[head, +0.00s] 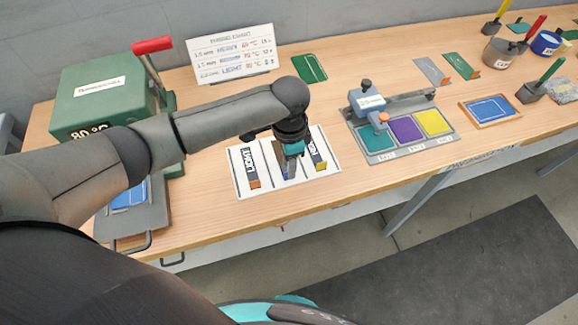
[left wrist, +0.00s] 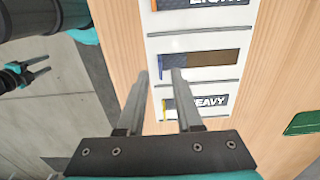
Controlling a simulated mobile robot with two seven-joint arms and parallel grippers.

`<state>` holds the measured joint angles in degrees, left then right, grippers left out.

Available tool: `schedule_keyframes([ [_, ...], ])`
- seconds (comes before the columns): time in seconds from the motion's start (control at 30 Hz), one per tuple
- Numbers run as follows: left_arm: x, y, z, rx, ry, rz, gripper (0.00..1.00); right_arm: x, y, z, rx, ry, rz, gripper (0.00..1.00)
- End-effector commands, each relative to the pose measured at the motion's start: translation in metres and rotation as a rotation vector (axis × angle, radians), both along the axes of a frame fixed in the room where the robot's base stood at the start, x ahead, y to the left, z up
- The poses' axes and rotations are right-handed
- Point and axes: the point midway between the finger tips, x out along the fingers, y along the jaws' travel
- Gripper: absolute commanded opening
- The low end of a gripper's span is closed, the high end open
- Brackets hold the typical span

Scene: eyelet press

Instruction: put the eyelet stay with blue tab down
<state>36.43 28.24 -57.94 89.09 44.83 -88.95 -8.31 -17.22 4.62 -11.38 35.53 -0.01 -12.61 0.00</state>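The eyelet stay with blue tab lies in the middle slot of a white board (head: 245,187). In the left wrist view its blue tab (left wrist: 160,67) is at the slot's left end, with a grey-blue strip behind it. In the head view my left gripper (head: 290,165) hangs over this slot and hides much of it. In the left wrist view its fingers (left wrist: 160,75) are apart, with the tab end between their tips and nothing visibly clamped. My right gripper (left wrist: 42,67) shows at the far left of the left wrist view, fingers apart and empty.
The stay with orange tab (head: 254,183) and the stay with yellow tab (head: 319,160) lie in the slots on either side. A green press (head: 95,90) stands left. A tray with coloured pads (head: 405,131) stands right. Bare bench lies between board and tray.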

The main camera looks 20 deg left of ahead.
Motion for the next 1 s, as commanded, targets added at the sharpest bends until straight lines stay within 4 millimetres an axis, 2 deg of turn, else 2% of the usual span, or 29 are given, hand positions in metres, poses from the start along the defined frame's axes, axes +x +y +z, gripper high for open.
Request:
schedule_keyframes([
  [0.03,0.001,0.000,0.014,-0.001,-0.006,-0.001,0.35,0.000,0.000,0.003,0.000,0.000,0.000,0.50],
  [0.2,0.001,0.000,0.052,-0.001,-0.006,-0.001,0.35,0.000,0.000,0.008,0.000,0.000,0.001,0.50],
  [0.4,0.001,0.000,0.084,-0.002,-0.003,0.001,0.35,0.000,0.000,0.011,0.001,0.000,0.001,0.50],
  [0.6,0.000,0.000,0.095,0.000,0.000,0.000,0.35,0.000,0.001,0.012,0.001,0.000,0.001,0.50],
  [1.0,-0.001,-0.001,0.094,-0.003,0.001,0.000,0.35,0.002,0.001,0.012,0.001,-0.004,0.002,0.50],
])
